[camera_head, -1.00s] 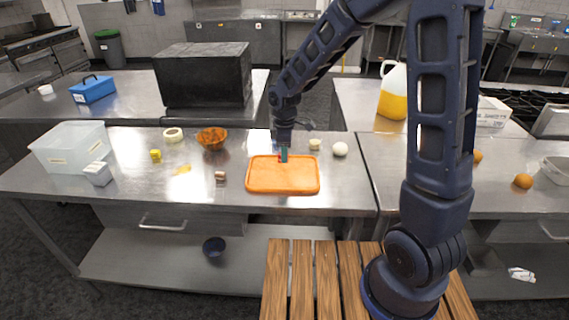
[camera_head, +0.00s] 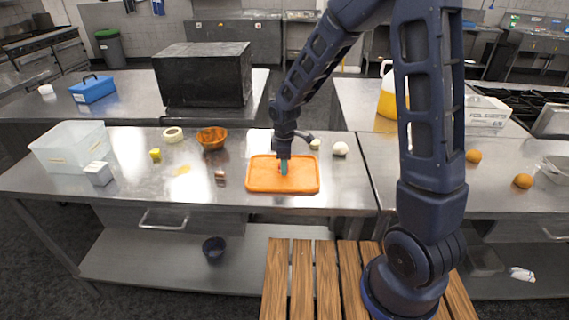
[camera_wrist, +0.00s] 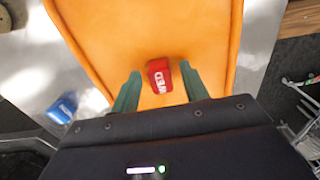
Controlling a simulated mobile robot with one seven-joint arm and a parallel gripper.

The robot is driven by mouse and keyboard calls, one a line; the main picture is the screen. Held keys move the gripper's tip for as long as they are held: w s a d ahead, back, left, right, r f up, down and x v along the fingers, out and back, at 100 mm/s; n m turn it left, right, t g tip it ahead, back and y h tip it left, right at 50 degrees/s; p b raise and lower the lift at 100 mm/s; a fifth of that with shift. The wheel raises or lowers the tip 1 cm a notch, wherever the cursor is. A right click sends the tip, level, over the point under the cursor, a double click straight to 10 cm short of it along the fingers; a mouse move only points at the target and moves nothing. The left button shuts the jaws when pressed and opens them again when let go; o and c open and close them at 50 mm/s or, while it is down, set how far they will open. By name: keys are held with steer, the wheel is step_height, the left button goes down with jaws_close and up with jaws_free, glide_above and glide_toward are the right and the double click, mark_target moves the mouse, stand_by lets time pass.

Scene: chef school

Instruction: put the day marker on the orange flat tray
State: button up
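The day marker (camera_wrist: 160,77) is a small red block with white lettering. In the wrist view it is over the orange flat tray (camera_wrist: 108,30), between my two green fingers, with a gap on each side. It appears to rest on the tray. The tray (camera_head: 262,184) lies flat on the steel counter in the head view. My gripper (camera_head: 284,168) points down over the tray's upper middle, its fingers open around the marker. In the head view the fingers mostly hide the marker.
On the counter (camera_head: 330,185) are an orange bowl (camera_head: 211,137), a clear bin (camera_head: 70,150), a white onion-like ball (camera_head: 340,149) and small food pieces. The counter left of the tray has free room. A small blue thing (camera_wrist: 62,107) shows beside the tray in the wrist view.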

step_height(320, 180, up, 12)
steer(key=s+d+r+m+t, duration=0.15)
steer(key=d+r+m, duration=0.3)
steer(key=d, duration=0.45)
steer(key=s+d+r+m+t, duration=0.1)
steer(key=s+d+r+m, duration=0.1)
steer(key=d+r+m, duration=0.5)
steer(key=s+d+r+m+t, duration=0.1)
steer(key=s+d+m, duration=0.2)
steer(key=s+d, duration=0.2)
steer(key=s+d+r+m+t, duration=0.1)
steer(key=s+d+m, duration=0.2)
steer(key=s+d, duration=0.3)
steer(key=d, duration=0.5)
steer(key=shift+s, duration=0.3)
